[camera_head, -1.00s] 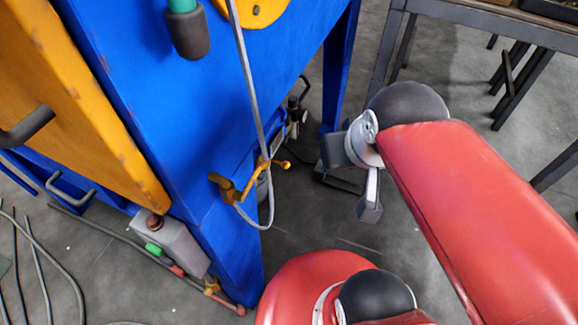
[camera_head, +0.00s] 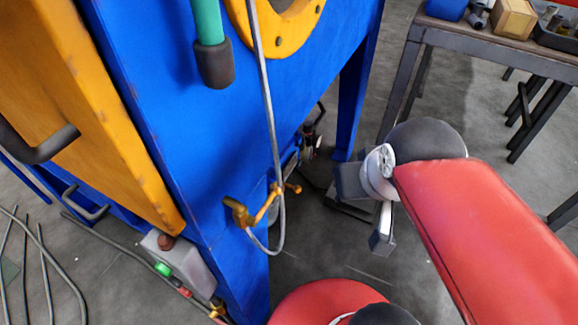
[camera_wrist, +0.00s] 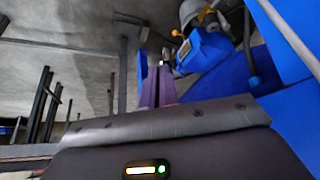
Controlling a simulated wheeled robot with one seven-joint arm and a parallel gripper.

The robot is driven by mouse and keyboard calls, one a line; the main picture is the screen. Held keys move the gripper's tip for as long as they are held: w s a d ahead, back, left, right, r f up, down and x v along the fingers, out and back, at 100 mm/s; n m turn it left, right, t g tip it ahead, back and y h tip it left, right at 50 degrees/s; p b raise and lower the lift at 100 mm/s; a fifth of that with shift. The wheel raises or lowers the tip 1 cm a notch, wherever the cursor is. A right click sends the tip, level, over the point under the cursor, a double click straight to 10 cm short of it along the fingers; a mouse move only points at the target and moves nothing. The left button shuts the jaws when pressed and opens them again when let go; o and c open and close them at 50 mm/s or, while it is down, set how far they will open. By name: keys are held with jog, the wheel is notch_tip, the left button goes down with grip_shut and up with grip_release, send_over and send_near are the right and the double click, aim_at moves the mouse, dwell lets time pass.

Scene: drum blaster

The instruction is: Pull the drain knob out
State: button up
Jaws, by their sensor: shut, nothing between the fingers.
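The blue blaster cabinet (camera_head: 210,150) fills the left and centre of the head view. A yellow brass valve with a small handle (camera_head: 262,208) sits low on its side, with a grey hose by it. A small dark and silver fitting (camera_head: 308,142) shows behind, near the cabinet's leg. I cannot tell which part is the drain knob. My gripper (camera_head: 381,240) is shut and empty, pointing down, to the right of the valve and apart from it.
A metal workbench (camera_head: 455,40) with items on it stands at the upper right. A grey box with a green button (camera_head: 180,262) is at the cabinet's lower left.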

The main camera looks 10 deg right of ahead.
jog(key=shift+o, duration=1.2)
jog(key=shift+w, duration=0.1)
jog(key=o, duration=0.6)
jog(key=w+f+m+g+y, duration=0.1)
jog(key=w+f+g, duration=0.3)
jog(key=w, duration=0.4)
jog(key=shift+w+a+f+m, duration=0.2)
jog(key=shift+a+f+m, duration=0.15)
jog(key=shift+f+m, duration=0.5)
jog(key=m+g+y, duration=0.3)
jog(key=m+y, duration=0.5)
jog(key=y, duration=0.2)
send_near(298, 189)
jog(key=s+a+r, duration=0.2)
jog(key=s+r, duration=0.3)
jog(key=s, duration=0.3)
jog(key=w+f+m+t+y+p, duration=0.1)
jog(key=w+f+m+t+y, duration=0.1)
jog(key=f+m+t+y, duration=0.25)
jog(key=w+f+m+t+y, duration=0.1)
jog(key=w+f+m+t, duration=0.3)
jog(key=f, duration=0.3)
jog(key=shift+m, duration=0.5)
jog(key=x, duration=0.6)
jog(key=shift+s+a+f+p, duration=0.1)
jog(key=shift+s+a+p, duration=0.2)
jog(key=shift+s+p, duration=0.05)
jog(key=shift+c, duration=0.4)
grip_shut()
